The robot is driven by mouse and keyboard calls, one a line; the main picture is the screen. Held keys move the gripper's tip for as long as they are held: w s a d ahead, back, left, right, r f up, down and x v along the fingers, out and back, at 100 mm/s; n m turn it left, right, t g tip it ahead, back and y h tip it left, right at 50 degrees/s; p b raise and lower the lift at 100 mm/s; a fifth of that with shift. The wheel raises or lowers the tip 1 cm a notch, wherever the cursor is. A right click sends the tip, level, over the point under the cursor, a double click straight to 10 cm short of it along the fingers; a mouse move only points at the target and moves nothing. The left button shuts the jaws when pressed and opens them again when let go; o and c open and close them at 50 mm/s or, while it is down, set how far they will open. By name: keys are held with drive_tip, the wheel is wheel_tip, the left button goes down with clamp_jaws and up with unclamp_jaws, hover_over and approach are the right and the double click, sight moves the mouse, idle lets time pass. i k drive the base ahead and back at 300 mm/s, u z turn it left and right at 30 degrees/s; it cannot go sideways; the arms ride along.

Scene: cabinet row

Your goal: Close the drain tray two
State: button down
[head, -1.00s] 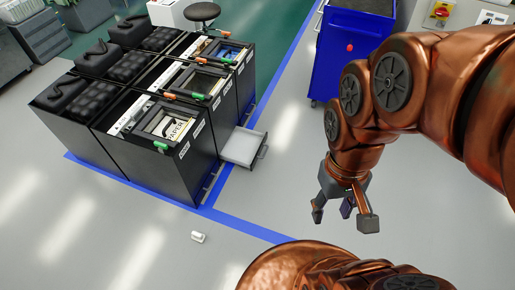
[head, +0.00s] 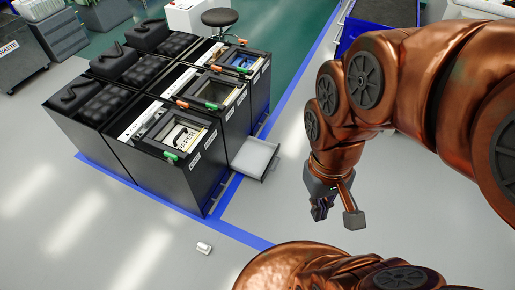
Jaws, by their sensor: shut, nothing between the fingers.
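One drain tray (head: 256,156), a shallow light-grey tray with a dark front edge, sticks out low from the front of the middle cabinet (head: 229,125) in the black row. The tray fronts of the cabinets on either side sit close to their cabinets. My gripper (head: 336,218) hangs to the right of the open tray and nearer to me, apart from it and over bare floor. Its fingers are seen from above and hold nothing.
The near cabinet (head: 190,188) has a PAPER label on top. Blue tape (head: 237,233) runs on the floor around the row. A small white object (head: 204,248) lies on the floor in front. A stool (head: 220,18) and a blue cart (head: 352,35) stand behind. Floor right of the tray is clear.

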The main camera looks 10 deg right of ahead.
sight(255, 159)
drive_tip(key=u, duration=0.2)
drive_tip(key=i, duration=1.1)
drive_tip(key=z, duration=0.1)
